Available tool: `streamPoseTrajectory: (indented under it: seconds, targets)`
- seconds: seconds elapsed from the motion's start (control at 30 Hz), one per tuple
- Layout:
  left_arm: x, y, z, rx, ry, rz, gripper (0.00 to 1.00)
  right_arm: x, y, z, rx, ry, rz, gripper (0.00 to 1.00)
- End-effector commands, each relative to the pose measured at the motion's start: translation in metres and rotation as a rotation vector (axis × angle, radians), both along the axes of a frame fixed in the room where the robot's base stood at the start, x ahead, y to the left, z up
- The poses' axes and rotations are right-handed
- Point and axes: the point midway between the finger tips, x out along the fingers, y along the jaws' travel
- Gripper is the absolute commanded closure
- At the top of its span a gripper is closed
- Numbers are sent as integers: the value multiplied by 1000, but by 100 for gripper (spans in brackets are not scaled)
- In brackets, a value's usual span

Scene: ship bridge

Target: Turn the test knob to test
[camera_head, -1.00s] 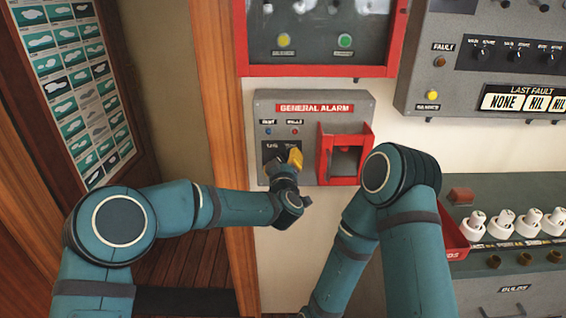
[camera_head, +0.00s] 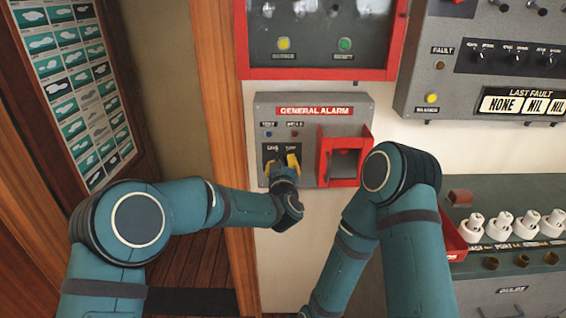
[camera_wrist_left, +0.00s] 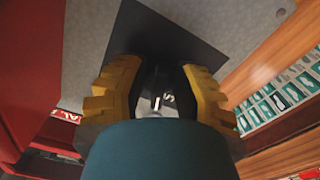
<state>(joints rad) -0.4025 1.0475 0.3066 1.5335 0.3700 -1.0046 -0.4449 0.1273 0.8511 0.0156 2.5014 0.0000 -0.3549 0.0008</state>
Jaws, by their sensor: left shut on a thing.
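The grey General Alarm panel (camera_head: 350,105) is on the wall in the middle of the head view. The test knob sits on its black plate (camera_head: 270,150), hidden there behind my left gripper (camera_head: 283,165). In the left wrist view the dark knob (camera_wrist_left: 157,102), with a pale mark on it, lies between the yellow fingers of my left gripper (camera_wrist_left: 158,95). The fingers are shut on it, one on each side. The plate's lettering is too small to read surely. My right arm is in the head view, but its gripper is out of sight.
A red guarded box (camera_head: 326,160) sticks out just right of the knob. A red-framed cabinet (camera_head: 310,72) is above. A wooden post (camera_head: 222,110) stands at left. A console with several white knobs (camera_head: 500,225) is at lower right.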

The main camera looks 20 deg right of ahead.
Motion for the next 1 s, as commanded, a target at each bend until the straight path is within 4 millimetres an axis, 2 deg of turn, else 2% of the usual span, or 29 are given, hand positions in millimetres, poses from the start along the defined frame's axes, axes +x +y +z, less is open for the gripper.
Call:
streamPoseTrajectory:
  seconds: [0.6,1.0]
  targets:
    - [1,2,3,560,-166,0,100,-4,0,20,1,9,2,53]
    - [2,4,3,831,-244,2,100,-5,1,27,3,13,3,53]
